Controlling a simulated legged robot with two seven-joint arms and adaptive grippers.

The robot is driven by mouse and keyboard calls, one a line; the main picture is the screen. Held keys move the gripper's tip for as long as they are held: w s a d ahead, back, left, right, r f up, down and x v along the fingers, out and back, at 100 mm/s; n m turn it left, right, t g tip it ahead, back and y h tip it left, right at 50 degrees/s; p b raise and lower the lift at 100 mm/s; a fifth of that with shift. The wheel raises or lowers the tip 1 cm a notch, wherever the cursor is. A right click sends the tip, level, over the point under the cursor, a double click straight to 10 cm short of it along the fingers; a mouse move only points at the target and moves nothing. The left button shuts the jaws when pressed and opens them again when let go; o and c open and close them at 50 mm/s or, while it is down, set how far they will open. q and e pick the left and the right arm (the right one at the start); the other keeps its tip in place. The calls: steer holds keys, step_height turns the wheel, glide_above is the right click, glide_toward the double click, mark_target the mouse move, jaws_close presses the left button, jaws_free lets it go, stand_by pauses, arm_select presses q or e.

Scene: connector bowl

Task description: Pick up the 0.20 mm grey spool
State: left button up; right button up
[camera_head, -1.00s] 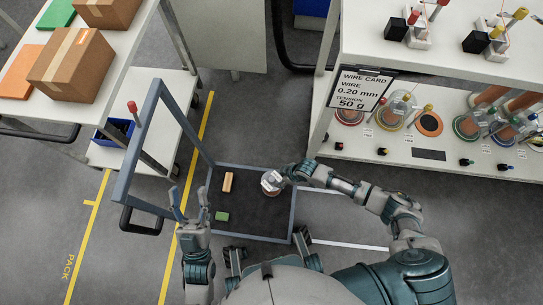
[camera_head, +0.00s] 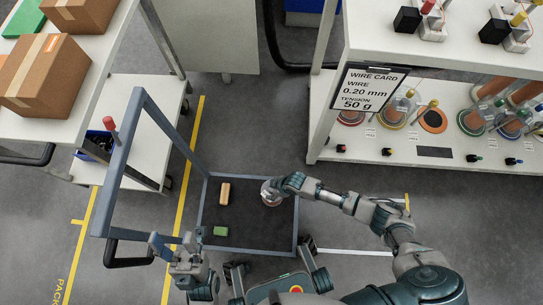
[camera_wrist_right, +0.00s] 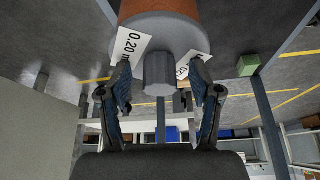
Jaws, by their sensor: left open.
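A spool with a grey flange, a grey hub and copper-coloured winding (camera_wrist_right: 180,20) fills the top of the right wrist view. White labels on its flange read 0.20 mm. In the head view the grey spool (camera_head: 267,197) is under my right gripper (camera_head: 275,188), over the right part of the dark cart tray. My right gripper's fingers (camera_wrist_right: 160,78) stand on either side of the hub, with gaps beside it. Whether their tips touch the flange I cannot tell. My left gripper (camera_head: 175,245) is open and empty near the cart's left front.
The cart tray (camera_head: 245,215) also holds a tan block (camera_head: 224,193) and a green block (camera_head: 221,231). The cart's blue-grey frame (camera_head: 120,150) rises at left. A shelf (camera_head: 330,130) with a wire card (camera_head: 367,88) and several spools stands right. Boxes (camera_head: 50,70) lie on the left table.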

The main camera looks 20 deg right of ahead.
steer(key=shift+a+r, duration=0.1)
steer(key=c, duration=0.7)
jaws_close()
steer(key=shift+r, duration=0.1)
